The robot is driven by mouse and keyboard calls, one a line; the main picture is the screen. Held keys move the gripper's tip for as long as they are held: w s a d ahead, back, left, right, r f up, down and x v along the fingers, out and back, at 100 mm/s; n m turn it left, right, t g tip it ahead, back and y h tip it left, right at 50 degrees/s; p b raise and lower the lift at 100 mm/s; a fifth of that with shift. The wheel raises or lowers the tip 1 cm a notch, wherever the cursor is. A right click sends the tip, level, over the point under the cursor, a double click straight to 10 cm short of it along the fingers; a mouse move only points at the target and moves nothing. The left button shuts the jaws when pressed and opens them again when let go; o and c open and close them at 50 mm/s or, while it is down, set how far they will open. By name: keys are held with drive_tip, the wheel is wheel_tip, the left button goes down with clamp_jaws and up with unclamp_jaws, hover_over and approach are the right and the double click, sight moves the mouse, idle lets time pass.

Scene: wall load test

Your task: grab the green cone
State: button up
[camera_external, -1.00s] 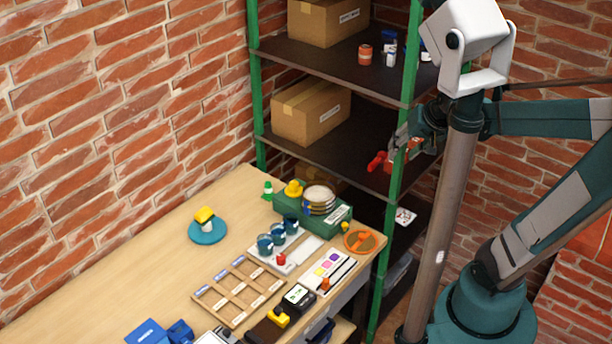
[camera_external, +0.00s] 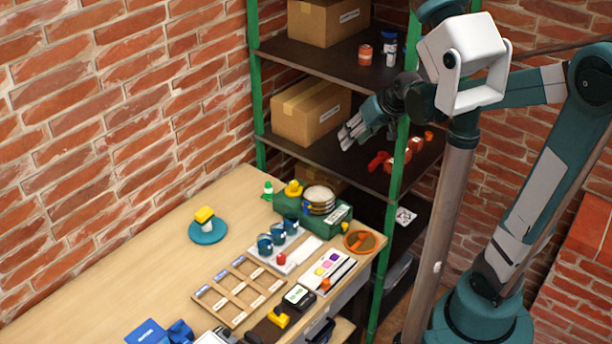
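A small green cone (camera_external: 268,190) with a pale band stands upright at the back edge of the table, just left of the green crate. My gripper (camera_external: 346,136) is in front of the shelf unit, up and to the right of the cone and well apart from it. Its fingers point left and down. The fingers look spread and nothing shows between them, though they are small in the picture.
A cardboard box (camera_external: 310,112) and red items (camera_external: 378,160) are on the shelf. A blue plate (camera_external: 208,232) and wooden tray (camera_external: 225,308) are on the table. The table's left part is clear.

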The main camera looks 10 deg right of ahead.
drive_tip(key=w+a+f+n+g+b, duration=0.2)
drive_tip(key=w+a+f+n, duration=0.55)
drive_tip(key=w+a, duration=0.35)
drive_tip(key=n+g+h+p, duration=0.2)
drive_tip(key=n+g, duration=0.1)
drive_tip(key=n, duration=0.4)
hover_over(269, 183)
drive_tip(key=d, duration=0.2)
drive_tip(key=d+x, duration=0.3)
drive_tip(key=x, duration=1.2)
drive_tip(key=shift+f, duration=0.5)
drive_tip(key=shift+w+y, duration=0.1)
drive_tip(key=shift+y, duration=0.2)
drive_tip(key=shift+x, duration=1.3)
drive_tip(key=shift+f, duration=0.1)
drive_tip(key=shift+b+x, duration=0.5)
drive_tip(key=shift+x, duration=2.05)
drive_tip(key=c, duration=0.9)
